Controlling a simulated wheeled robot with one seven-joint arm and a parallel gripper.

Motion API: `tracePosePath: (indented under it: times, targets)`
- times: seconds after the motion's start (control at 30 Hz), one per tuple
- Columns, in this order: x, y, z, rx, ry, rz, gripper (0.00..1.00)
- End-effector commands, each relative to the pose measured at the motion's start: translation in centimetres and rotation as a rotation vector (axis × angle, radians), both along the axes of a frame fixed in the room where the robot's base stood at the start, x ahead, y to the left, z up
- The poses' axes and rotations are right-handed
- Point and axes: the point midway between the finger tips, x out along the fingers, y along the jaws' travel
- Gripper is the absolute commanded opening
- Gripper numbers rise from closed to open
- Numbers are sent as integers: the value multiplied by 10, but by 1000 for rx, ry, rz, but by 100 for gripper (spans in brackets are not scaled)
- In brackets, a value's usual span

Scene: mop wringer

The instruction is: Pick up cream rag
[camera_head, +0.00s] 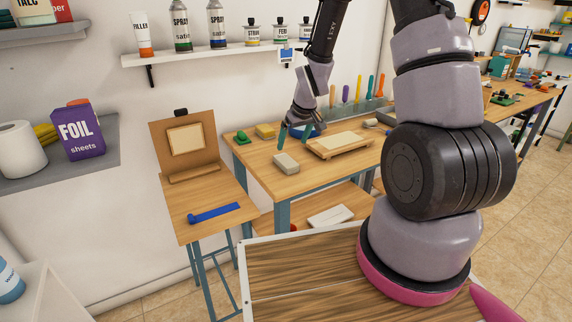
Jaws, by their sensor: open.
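A pale cream, folded-looking block (286,163) lies near the front left of the wooden workbench (262,182); it is probably the cream rag, but it is too small to be sure. My gripper (293,146) is above the bench, pointing down, with its two teal fingers apart and nothing seen between them. In the picture its fingertips are just above and behind the cream block, seemingly apart from it. A flat cream piece (342,141) also lies on a wooden board to the right. A whitish folded piece (330,215) is on the lower shelf.
A blue bowl (318,130) is behind my gripper, partly hidden. A yellow block (265,131) and a green item (241,137) sit at the back left. Upright coloured tools (358,88) line the back. A small stand holds a blue tool (214,213).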

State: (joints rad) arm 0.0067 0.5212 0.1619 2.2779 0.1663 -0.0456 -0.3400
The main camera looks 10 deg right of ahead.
Motion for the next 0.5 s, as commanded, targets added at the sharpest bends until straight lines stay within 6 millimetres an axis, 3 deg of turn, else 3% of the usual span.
tracePosePath:
  times: [0.2, 0.5]
  targets:
    - [11, 4, -33, 0, 3, 3, 100]
    - [20, 5, -58, 0, 3, 0, 100]
